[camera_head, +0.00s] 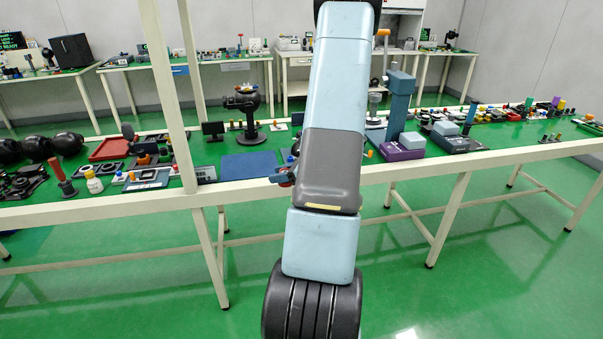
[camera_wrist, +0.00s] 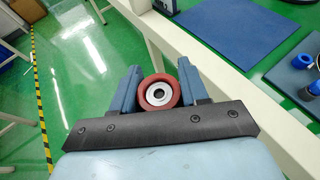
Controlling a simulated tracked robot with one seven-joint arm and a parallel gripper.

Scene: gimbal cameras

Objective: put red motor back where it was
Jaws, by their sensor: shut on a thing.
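The red motor (camera_wrist: 146,95), a red ring with a pale metal centre seen end-on, sits between the two blue fingers of my gripper (camera_wrist: 158,68) in the wrist view. My gripper is shut on it. The motor is held over the green floor, just outside the table's pale front edge (camera_wrist: 215,75). In the head view my arm hides most of the gripper; only a small blue and red part shows at the table edge (camera_head: 285,179).
A dark blue mat (camera_head: 255,164) lies on the green tabletop near the front edge. Blue parts (camera_wrist: 303,61) lie right of the mat. A pale upright post (camera_head: 160,70) stands at left.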

